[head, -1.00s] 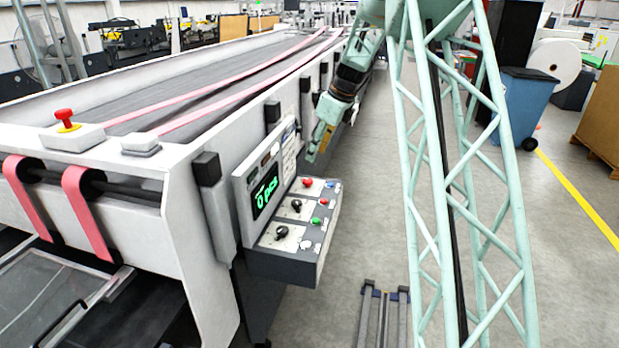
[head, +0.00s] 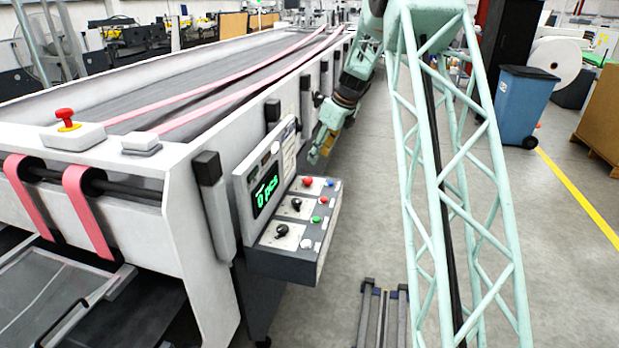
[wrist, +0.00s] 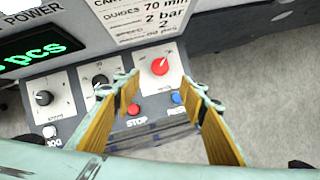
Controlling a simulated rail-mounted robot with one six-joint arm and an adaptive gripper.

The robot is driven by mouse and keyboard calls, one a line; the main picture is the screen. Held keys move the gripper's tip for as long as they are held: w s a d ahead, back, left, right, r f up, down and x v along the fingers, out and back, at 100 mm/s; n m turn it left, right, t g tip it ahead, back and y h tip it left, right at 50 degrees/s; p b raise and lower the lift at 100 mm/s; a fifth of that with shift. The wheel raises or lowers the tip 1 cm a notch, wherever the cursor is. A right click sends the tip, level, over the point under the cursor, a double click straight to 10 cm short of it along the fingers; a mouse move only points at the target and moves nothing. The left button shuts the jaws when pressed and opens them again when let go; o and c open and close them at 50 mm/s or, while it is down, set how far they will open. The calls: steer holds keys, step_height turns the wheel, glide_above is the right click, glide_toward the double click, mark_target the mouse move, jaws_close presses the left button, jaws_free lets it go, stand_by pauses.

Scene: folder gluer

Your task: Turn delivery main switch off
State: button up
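The delivery control box (head: 283,268) hangs on the machine's side, with a sloped panel. It carries a red rotary knob (head: 308,182), also in the wrist view (wrist: 160,66), and two black knobs (head: 296,204) (head: 282,230). The wrist view shows the black knobs at left (wrist: 44,97) and centre-left (wrist: 99,80). The knob labels are too small to read, so I cannot confirm which is the main switch. My gripper (head: 317,158) is beyond the box's far end. In the wrist view its fingers (wrist: 160,92) are apart and empty, with the red knob between and beyond their tips.
A red STOP button (wrist: 133,109) and a blue button (wrist: 177,98) lie close to the fingers. A green display (head: 266,191) stands behind the knobs. A red emergency button (head: 66,117) is on the machine frame.

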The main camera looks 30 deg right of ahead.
mark_target(308, 179)
steer(key=shift+x, duration=6.5)
steer(key=shift+f, duration=0.1)
steer(key=shift+s, duration=0.1)
steer(key=shift+c, duration=0.5)
steer(key=c, duration=0.7)
